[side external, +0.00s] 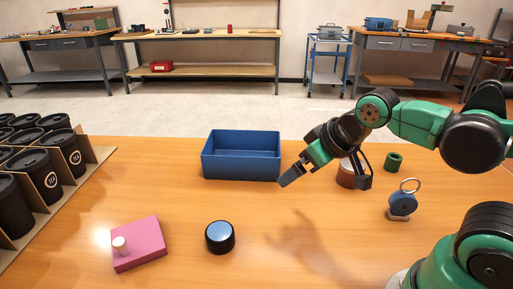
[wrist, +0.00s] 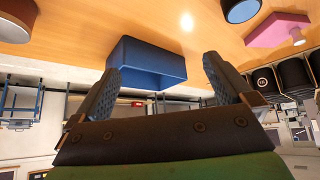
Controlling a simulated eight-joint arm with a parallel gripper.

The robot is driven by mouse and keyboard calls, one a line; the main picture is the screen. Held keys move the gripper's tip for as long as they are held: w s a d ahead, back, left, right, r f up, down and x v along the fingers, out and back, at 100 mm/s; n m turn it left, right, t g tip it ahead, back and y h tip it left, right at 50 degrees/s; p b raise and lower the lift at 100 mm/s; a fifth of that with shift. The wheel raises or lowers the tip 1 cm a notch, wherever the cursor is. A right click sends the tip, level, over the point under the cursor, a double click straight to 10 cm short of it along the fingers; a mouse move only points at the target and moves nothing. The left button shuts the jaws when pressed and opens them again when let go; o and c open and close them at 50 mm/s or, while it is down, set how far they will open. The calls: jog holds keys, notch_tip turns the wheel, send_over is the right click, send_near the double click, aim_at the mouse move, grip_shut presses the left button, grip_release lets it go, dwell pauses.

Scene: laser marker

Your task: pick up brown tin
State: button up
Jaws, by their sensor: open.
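The brown tin (side external: 345,179) stands upright on the wooden table, right of the blue bin, with a pale upper part. I cannot tell whether that finger touches the tin.
The blue bin (side external: 240,178) stands left of my gripper. A black round tin (side external: 220,240) and a pink block (side external: 139,246) with a small pale cylinder (side external: 120,244) are nearer. A green ring (side external: 393,162) and blue ringed object (side external: 402,204) stand right. Black cups (side external: 66,150) fill a left-hand carton.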

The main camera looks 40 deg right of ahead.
jog(key=w+d+f+n+g+h, duration=0.1)
jog(key=w+d+n+g+h, duration=0.25)
jog(key=d+n, duration=0.2)
jog(key=n+g+h, duration=0.4)
jog(key=g+h, duration=0.2)
send_near(341, 169)
jog(key=w+d, duration=0.2)
jog(key=d, duration=0.1)
jog(key=d+f+g, duration=0.1)
jog(key=s+f+n+g+h, duration=0.1)
jog(key=f, duration=0.1)
jog(key=s+d+f+g+h, duration=0.1)
jog(key=f+g, duration=0.1)
jog(key=shift+s+d+n, duration=0.15)
jog(key=shift+d+n, duration=0.2)
jog(key=shift+s+d+f+g, duration=0.2)
jog(key=shift+s+f+g, duration=0.05)
jog(key=shift+s+f, duration=0.15)
jog(key=shift+x, duration=2.55)
jog(key=c, duration=1.3)
